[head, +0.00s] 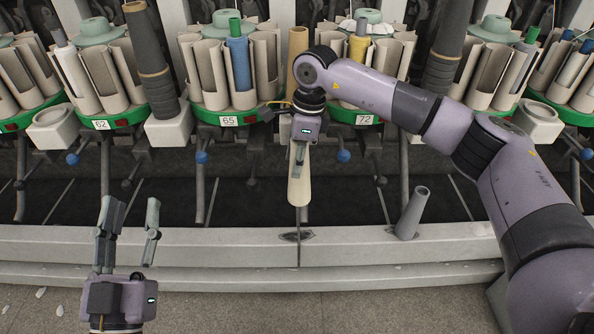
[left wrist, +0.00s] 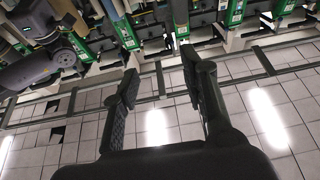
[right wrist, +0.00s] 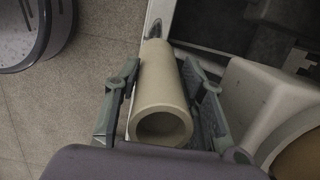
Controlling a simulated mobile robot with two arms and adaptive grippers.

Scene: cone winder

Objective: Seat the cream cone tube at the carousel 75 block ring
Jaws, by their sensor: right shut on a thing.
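The cream cone tube (head: 299,185) hangs below my right gripper (head: 298,158) in the head view, in front of the gap between carousels 65 and 72. The right wrist view shows the tube (right wrist: 160,85) between both fingers, its open end toward the camera. My right gripper is shut on it. My left gripper (head: 128,220) is open and empty, low at the left over the front rail. No label reading 75 is legible. A carousel (head: 492,70) right of the one marked 72 is partly covered by my right arm, its label not visible.
Carousel 65 (head: 228,121) holds a blue tube (head: 239,62); carousel 72 (head: 363,119) holds a yellow one. Carousel 62 (head: 100,125) stands left. A grey cone tube (head: 411,213) stands on the front rail (head: 220,240). White blocks (head: 170,125) sit between carousels.

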